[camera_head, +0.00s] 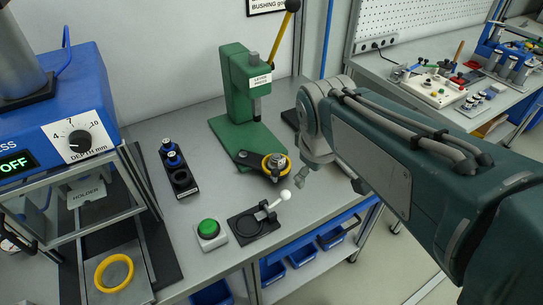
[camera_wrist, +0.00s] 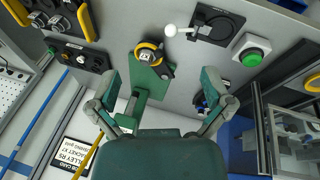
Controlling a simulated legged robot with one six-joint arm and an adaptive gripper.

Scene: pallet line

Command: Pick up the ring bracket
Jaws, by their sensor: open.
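A dark bracket (camera_head: 249,158) with a yellow-rimmed round end (camera_head: 274,164) lies at the front of the green lever press's base; it looks most like the ring bracket. In the wrist view its yellow ring end (camera_wrist: 149,54) shows at upper middle, beyond my fingertips. My gripper (camera_wrist: 160,78) is open and empty, its two fingers spread wide on either side of the green press. In the head view my gripper (camera_head: 303,177) hangs just right of the bracket, partly hidden by my arm. I cannot tell its exact height above the table.
The green lever press (camera_head: 240,85) stands behind the bracket. A black clamp fixture with a white-knobbed lever (camera_head: 285,195) and a green button (camera_head: 208,228) are in front. A black holder with round sockets (camera_head: 178,170) is left. The blue-topped machine (camera_head: 70,110) has a yellow ring (camera_head: 102,286) below.

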